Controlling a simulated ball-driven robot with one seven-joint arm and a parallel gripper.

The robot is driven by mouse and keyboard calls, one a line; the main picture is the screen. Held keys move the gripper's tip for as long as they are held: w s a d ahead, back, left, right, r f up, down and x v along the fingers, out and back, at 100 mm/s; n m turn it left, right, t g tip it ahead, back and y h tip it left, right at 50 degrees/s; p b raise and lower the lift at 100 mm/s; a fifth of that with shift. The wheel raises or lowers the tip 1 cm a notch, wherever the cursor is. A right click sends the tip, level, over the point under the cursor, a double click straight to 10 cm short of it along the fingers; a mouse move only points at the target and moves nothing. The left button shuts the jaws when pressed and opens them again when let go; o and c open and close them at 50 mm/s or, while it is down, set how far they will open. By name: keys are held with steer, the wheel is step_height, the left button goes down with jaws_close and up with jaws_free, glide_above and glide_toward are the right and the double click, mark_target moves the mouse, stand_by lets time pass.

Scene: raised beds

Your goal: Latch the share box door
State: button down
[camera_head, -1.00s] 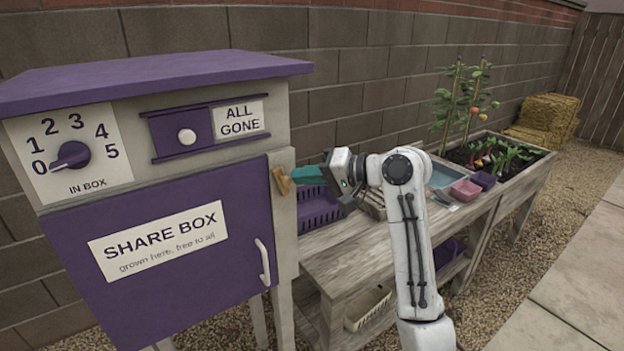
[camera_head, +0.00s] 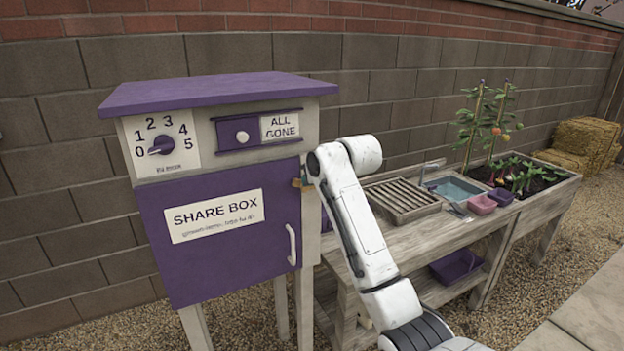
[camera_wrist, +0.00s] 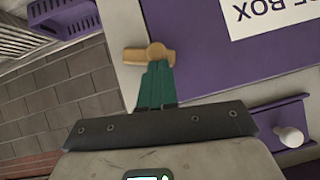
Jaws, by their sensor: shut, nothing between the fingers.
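The share box door (camera_head: 225,262) is purple, looks closed in its frame, and has a white handle (camera_head: 292,245). A wooden turn latch (camera_wrist: 135,56) is on the pale post beside the door; in the wrist view it lies sideways, with one end reaching over the purple door edge. In the head view only a small orange bit of it shows (camera_head: 297,183). My gripper (camera_wrist: 155,70) has its teal fingers shut together with nothing between them, tips right at the latch's middle. I cannot tell whether they touch it. My arm mostly hides the gripper in the head view.
The count dial (camera_head: 161,145) and the ALL GONE slider (camera_head: 242,137) are above the door. A bench (camera_head: 420,240) with a slatted tray (camera_head: 402,198), basin (camera_head: 455,188) and small tubs (camera_head: 482,204) stands at right. A brick wall runs behind. Gravel lies in front.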

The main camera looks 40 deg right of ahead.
steer(key=shift+a+f+h, duration=0.1)
steer(key=shift+f+h, duration=0.1)
steer(key=shift+h, duration=0.2)
steer(key=shift+r, duration=0.15)
steer(key=shift+r+p, duration=0.7)
steer(key=shift+p, duration=0.15)
steer(key=shift+r, duration=0.1)
steer(key=w+r+v, duration=0.1)
steer(key=r+v, duration=0.1)
steer(key=v, duration=1)
steer(key=shift+d+r, duration=0.25)
steer(key=shift+d, duration=0.05)
